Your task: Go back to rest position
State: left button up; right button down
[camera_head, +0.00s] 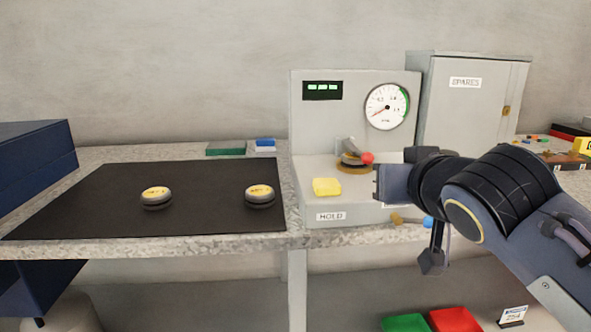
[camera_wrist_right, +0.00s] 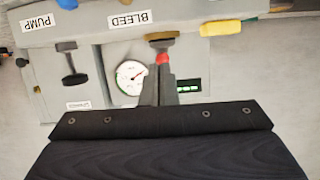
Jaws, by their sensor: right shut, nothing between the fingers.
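My right arm comes in from the right in the head view, and its gripper end (camera_head: 381,182) is in front of the grey test stand (camera_head: 305,120). In the right wrist view the gripper's fingers (camera_wrist_right: 160,78) are shut with nothing between them. They point at the lever's red knob (camera_wrist_right: 163,57). The fingertips overlap the knob in the picture; I cannot tell whether they touch. The knob (camera_head: 367,157) also shows in the head view, just left of my gripper. My left gripper is not in view.
A yellow block (camera_head: 327,187) lies on the stand's ledge, below a gauge (camera_head: 387,107). Two round pucks (camera_head: 156,197) (camera_head: 260,195) rest on a black mat (camera_head: 90,215). A grey SPARES cabinet (camera_head: 470,110) stands behind my arm. A dark blue box (camera_head: 30,150) is at far left.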

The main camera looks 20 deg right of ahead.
jog(key=s+a+f+g+y+p, duration=0.1)
jog(key=s+a+f+g+y, duration=0.3)
jog(key=f, duration=0.6)
jog(key=s+a+f+n+g+y+p, duration=0.1)
jog(key=s+a+f+g, duration=0.15)
jog(key=s+f, duration=0.6)
jog(key=s+a+f+g+y+p, duration=0.1)
jog(key=s+a+f+g+y, duration=0.15)
jog(key=f, duration=0.95)
notch_tip(320, 180, up, 39)
jog(key=p, duration=3.7)
jog(key=shift+s+a+t+p, duration=0.2)
jog(key=shift+t+p, duration=0.1)
jog(key=shift+p, duration=0.05)
